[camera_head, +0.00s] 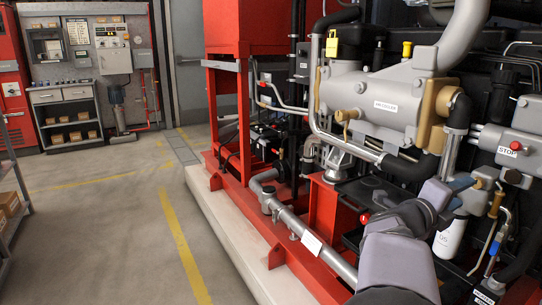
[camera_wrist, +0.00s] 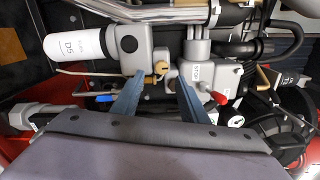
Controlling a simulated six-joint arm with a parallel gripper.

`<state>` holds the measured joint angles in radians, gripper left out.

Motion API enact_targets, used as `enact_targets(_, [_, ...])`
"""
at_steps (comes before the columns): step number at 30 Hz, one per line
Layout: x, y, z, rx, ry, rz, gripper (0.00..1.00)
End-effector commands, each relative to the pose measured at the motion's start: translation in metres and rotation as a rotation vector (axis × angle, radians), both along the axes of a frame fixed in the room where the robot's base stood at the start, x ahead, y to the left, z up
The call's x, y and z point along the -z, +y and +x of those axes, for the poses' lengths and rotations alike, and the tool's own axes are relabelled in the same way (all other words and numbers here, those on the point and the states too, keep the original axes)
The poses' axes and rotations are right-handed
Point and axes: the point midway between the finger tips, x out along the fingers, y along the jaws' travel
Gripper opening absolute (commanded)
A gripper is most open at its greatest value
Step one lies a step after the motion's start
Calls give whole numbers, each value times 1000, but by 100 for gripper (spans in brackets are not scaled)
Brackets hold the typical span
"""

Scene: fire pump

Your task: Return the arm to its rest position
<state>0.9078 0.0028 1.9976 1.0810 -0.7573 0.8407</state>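My arm (camera_head: 395,250) reaches up from the lower right of the head view to the engine side of the pump unit. My gripper (camera_head: 466,184) is in front of the engine, above a white filter canister (camera_head: 448,239) and left of the box with the red stop button (camera_head: 516,145). In the wrist view my gripper (camera_wrist: 161,77) has its two blue-grey fingers clearly apart. A small brass-coloured fitting (camera_wrist: 160,68) shows in line with the gap, near the fingertips. I cannot tell its exact distance. Nothing appears clamped between the fingers.
The engine (camera_head: 380,105) with pipes and hoses crowds the space around my gripper. In the wrist view the filter canister (camera_wrist: 75,44) is upper left and a red knob (camera_wrist: 220,98) is right of the fingers. Open floor (camera_head: 110,220) lies left of the red base frame.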

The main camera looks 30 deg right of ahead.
Motion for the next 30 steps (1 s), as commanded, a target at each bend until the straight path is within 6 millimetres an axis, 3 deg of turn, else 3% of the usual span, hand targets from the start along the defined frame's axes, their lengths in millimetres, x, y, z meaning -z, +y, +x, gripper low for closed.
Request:
enact_targets(5, [28,7,48,-205,241,83,40])
enact_targets(7, [48,17,74,-338,386,114,40])
enact_targets(10, [94,45,105,-556,632,165,40])
enact_targets(14, [166,97,122,-848,939,238,40])
enact_targets(18, [236,162,110,-1149,1222,318,40])
enact_targets(21, [274,217,93,-1372,1400,360,40])
enact_targets(25, [310,292,60,-1672,1627,399,40])
enact_targets(30, [327,383,6,-2023,1961,364,40])
